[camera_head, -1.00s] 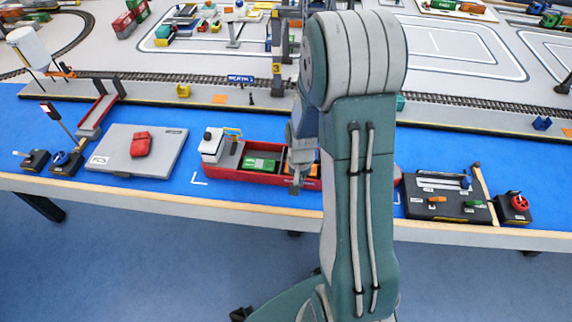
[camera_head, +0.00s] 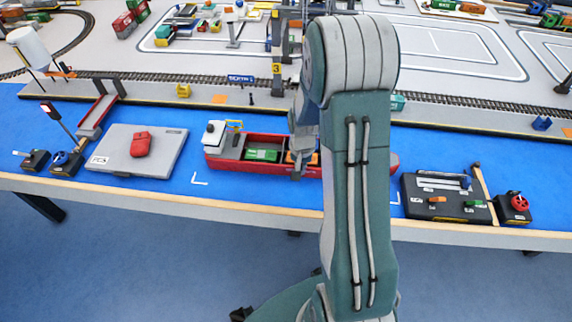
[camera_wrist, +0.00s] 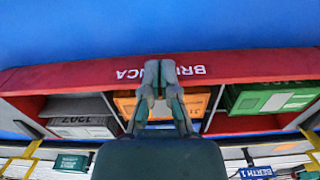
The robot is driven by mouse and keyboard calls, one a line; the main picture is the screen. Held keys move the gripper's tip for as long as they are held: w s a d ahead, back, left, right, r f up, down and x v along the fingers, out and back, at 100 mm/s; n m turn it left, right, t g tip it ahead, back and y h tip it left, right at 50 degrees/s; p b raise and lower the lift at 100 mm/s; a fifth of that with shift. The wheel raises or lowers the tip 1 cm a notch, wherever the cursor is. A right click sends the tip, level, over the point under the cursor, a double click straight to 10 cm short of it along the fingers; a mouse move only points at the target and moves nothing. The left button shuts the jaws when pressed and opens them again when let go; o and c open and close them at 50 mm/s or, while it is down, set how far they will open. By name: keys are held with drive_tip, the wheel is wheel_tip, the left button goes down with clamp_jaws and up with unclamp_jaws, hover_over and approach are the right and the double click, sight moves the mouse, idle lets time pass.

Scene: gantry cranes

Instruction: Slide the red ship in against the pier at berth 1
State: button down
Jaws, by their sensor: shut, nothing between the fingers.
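The red ship (camera_head: 230,167) floats on the blue water sheet, long side along the pier (camera_head: 205,107), with a strip of blue between them. It has a white cabin at its left end and carries green and orange containers. My arm hides part of its right half. In the wrist view the ship's red near side (camera_wrist: 240,70) shows upside-down white lettering. My gripper (camera_head: 297,172) is shut and empty, fingers down at the near side; it also shows in the wrist view (camera_wrist: 158,85). Contact is hard to tell. The berth 1 sign (camera_head: 240,79) stands on the pier.
A grey case (camera_head: 170,155) with a red item lies left of the ship. A black control panel (camera_head: 445,200) is to the right. White corner marks (camera_head: 198,180) lie on the blue in front of the ship. The crane column (camera_head: 277,55) stands behind.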

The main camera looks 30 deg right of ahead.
drive_tip(key=shift+w+d, duration=1.35)
drive_tip(key=shift+w, duration=0.55)
drive_tip(key=shift+w+d, duration=1.35)
drive_tip(key=shift+w, duration=0.55)
drive_tip(key=shift+w+d, duration=1.35)
drive_tip(key=shift+w, duration=0.55)
drive_tip(key=shift+r, duration=0.1)
drive_tip(key=shift+s+a, duration=0.15)
drive_tip(key=shift+s, duration=0.05)
drive_tip(key=shift+s+a+r, duration=0.1)
drive_tip(key=shift+s+r, duration=0.05)
drive_tip(key=shift+s, duration=0.15)
wheel_tip(320, 180, up, 10)
drive_tip(key=shift+a, duration=0.15)
